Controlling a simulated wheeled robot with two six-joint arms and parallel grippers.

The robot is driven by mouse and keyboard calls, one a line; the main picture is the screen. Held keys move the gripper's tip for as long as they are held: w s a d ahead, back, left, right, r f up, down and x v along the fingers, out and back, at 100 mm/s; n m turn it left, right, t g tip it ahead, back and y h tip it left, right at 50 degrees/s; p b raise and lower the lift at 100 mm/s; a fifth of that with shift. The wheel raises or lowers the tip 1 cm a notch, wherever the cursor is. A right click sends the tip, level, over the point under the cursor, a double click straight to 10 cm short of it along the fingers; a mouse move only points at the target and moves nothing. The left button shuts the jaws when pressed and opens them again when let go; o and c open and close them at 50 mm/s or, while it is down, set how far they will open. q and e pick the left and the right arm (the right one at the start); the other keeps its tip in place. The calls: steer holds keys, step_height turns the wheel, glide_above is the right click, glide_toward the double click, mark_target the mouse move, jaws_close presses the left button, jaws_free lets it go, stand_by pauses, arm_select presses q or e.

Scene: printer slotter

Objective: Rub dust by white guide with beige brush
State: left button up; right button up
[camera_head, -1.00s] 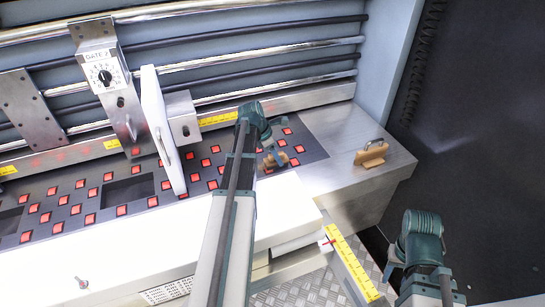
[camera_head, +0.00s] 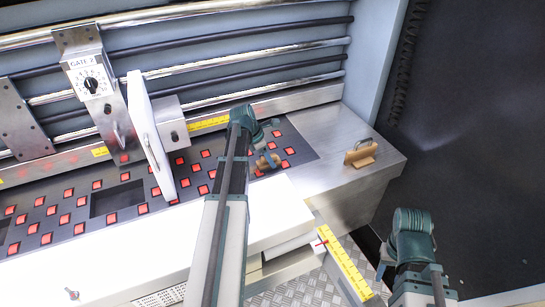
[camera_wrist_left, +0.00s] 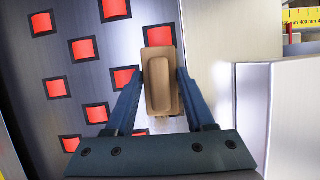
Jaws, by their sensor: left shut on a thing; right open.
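The beige brush (camera_head: 268,163), a tan block with a raised grip, is between the fingers of my left gripper (camera_head: 270,148). The left wrist view shows the left gripper (camera_wrist_left: 162,78) shut on the sides of the brush (camera_wrist_left: 160,80), over the right end of the dark bed with red squares. The white guide (camera_head: 149,135) is a tall, tilted white panel left of the brush, apart from it. I cannot make out dust beside it. My right gripper (camera_head: 385,262) is open and empty at the lower right, away from the bed.
A tan block with a metal handle (camera_head: 360,153) stands on the steel ledge at right. A dial box marked GATE 2 (camera_head: 90,80) and a metal bracket (camera_head: 172,122) flank the guide. A white front ledge (camera_head: 110,260) and yellow ruler (camera_head: 343,265) lie nearer.

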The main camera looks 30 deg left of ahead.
arm_select(q)
steer(key=shift+s+a, duration=0.7)
steer(key=shift+s, duration=0.35)
steer(key=shift+s+a+f, duration=0.1)
steer(key=shift+s+a, duration=0.45)
steer(key=shift+s, duration=0.3)
steer(key=shift+s+a, duration=0.5)
steer(key=shift+s, duration=0.35)
steer(key=shift+s+a, duration=0.6)
steer(key=shift+s, duration=0.25)
steer(key=shift+s+a, duration=0.55)
steer(key=shift+s, duration=0.25)
steer(key=shift+w+a, duration=0.35)
steer(key=shift+a, duration=0.1)
steer(key=shift+w+d, duration=0.55)
steer(key=shift+w, duration=0.35)
steer(key=shift+w+d, duration=0.5)
steer(key=shift+w, duration=0.35)
steer(key=shift+w+d, duration=0.1)
steer(key=shift+w, duration=0.05)
